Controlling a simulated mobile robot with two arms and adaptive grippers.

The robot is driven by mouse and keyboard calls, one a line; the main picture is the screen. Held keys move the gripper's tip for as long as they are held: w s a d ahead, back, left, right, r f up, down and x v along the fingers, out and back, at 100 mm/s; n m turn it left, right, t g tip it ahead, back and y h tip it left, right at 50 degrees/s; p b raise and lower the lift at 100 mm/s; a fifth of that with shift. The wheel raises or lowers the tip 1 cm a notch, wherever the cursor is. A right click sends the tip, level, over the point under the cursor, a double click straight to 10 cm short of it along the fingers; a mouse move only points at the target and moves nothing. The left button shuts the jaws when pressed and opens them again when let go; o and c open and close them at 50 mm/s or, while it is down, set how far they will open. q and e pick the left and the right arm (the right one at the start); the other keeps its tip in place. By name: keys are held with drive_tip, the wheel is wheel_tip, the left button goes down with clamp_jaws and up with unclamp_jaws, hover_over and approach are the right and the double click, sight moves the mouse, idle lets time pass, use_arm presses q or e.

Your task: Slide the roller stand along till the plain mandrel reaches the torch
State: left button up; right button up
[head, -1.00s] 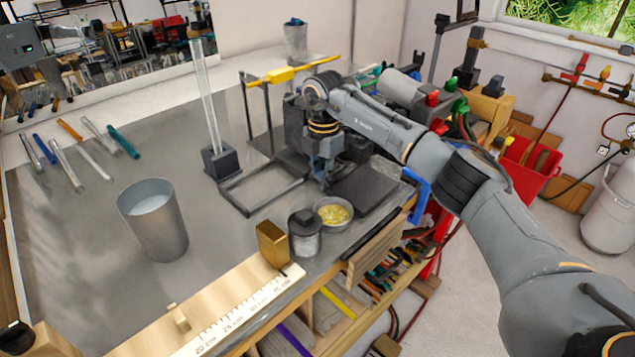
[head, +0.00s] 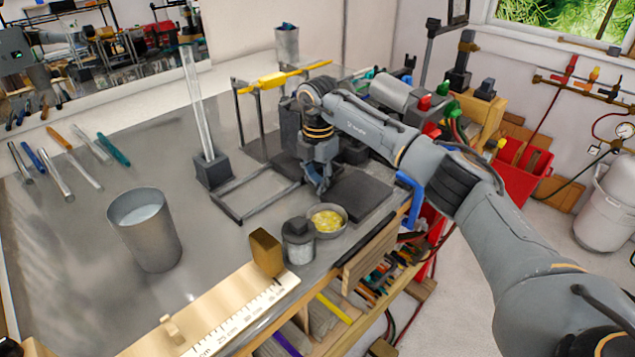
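The roller stand shows as a dark metal frame with upright posts (head: 238,118) and low rails on the grey bench. A yellow rod with a thicker yellow middle (head: 278,79) lies across the tops of the posts. I cannot tell for sure which rod is the plain mandrel. The torch cannot be made out for certain; my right arm hides part of that area. My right gripper (head: 320,184) points down just beyond the right end of the low rails, close above the bench. Its fingers are small and partly hidden, so its opening and any contact are unclear. My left gripper is out of view.
A clear glass tube stands in a dark block (head: 213,170) left of the frame. A grey cup (head: 146,232), a lidded jar (head: 298,243), a yellow-filled bowl (head: 343,226) and a wooden ruler board (head: 215,315) are nearer. Rods lie at left. The bench between is clear.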

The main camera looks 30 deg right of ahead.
drive_tip(key=shift+r+p, duration=0.5)
drive_tip(key=shift+r, duration=0.35)
drive_tip(key=shift+s+r+p, duration=0.25)
drive_tip(key=shift+r+p, duration=0.5)
drive_tip(key=shift+r, duration=0.45)
drive_tip(key=shift+w+r+p, duration=0.2)
drive_tip(key=shift+r+p, duration=0.5)
drive_tip(key=shift+r, duration=0.2)
drive_tip(key=shift+s+r+p, duration=0.1)
drive_tip(key=shift+r+p, duration=0.3)
drive_tip(key=shift+r, duration=0.3)
drive_tip(key=shift+f, duration=0.1)
